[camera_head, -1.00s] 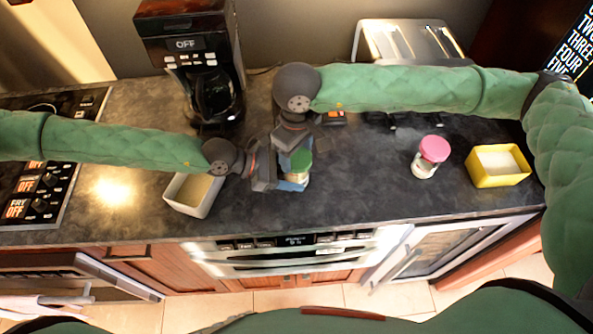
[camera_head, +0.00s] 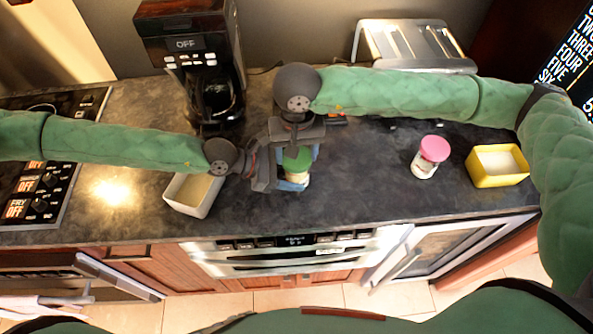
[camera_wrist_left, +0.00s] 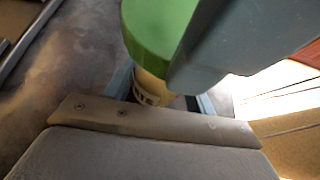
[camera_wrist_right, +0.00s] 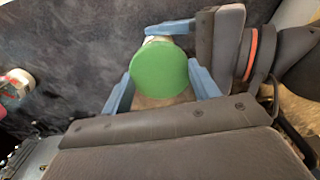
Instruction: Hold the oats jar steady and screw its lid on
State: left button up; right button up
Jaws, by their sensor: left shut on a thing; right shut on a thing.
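The oats jar (camera_wrist_left: 148,90) stands on the dark counter, its label partly showing in the left wrist view. Its green lid (camera_head: 297,160) sits on top and shows as a full disc in the right wrist view (camera_wrist_right: 160,69). My left gripper (camera_head: 291,181) comes in from the left, low, and is shut on the jar's body. My right gripper (camera_head: 297,155) is above the jar, shut on the lid, with a blue finger on each side of it. The fingers hide most of the jar. I cannot tell how far the lid is threaded.
A white open box (camera_head: 184,208) stands close by on the left, below my left arm. A coffee maker (camera_head: 190,65) is behind it. A pink-lidded jar (camera_head: 433,150) and a yellow box (camera_head: 497,180) stand on the right. A toaster (camera_head: 412,45) is at the back.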

jog(key=m, duration=0.5)
jog(key=shift+d, duration=0.1)
jog(key=shift+m, duration=2.4)
jog(key=o, duration=1)
